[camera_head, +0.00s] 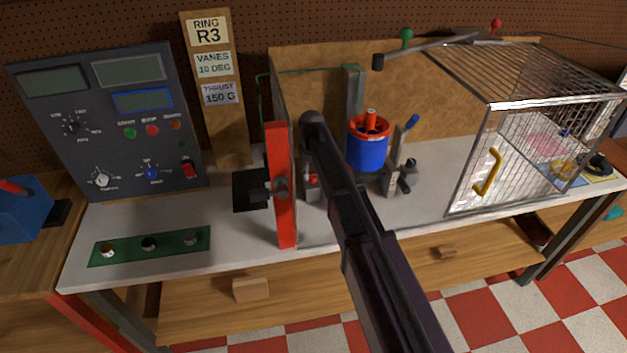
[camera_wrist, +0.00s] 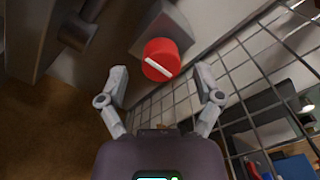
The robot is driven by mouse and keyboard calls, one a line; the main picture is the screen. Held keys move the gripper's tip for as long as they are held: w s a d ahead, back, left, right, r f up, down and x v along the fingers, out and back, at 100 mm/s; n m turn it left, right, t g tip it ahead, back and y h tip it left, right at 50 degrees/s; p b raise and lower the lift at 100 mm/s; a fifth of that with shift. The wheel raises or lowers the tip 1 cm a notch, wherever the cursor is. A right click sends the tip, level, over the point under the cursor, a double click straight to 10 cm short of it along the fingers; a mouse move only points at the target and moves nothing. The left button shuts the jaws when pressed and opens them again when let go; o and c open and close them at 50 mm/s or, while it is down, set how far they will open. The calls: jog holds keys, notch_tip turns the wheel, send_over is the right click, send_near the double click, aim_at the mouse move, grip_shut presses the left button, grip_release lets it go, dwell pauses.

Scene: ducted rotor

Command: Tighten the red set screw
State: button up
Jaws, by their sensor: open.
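A round red screw head (camera_wrist: 160,60) with a white bar across its face shows in the wrist view, set against a grey metal surface. I take it to be the red set screw. My gripper (camera_wrist: 162,70) is open, with one finger on each side of the red head. Gaps show between the fingers and the head, and nothing is held. In the head view my dark arm crosses the middle of the bench, and my gripper cannot be made out. A blue ducted rotor (camera_head: 367,150) with a red top stands just right of my arm.
A red upright post (camera_head: 280,190) stands left of my arm. A wire cage (camera_head: 540,130) with a yellow handle (camera_head: 488,172) stands at the right. A control panel (camera_head: 110,122) and a green strip (camera_head: 150,246) are at the left. Wire mesh (camera_wrist: 245,75) crosses the wrist view's right side.

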jog(key=shift+f+b, duration=0.55)
jog(key=shift+f, duration=0.25)
jog(key=c, duration=1.2)
jog(key=shift+o, duration=0.2)
jog(key=shift+d, duration=0.15)
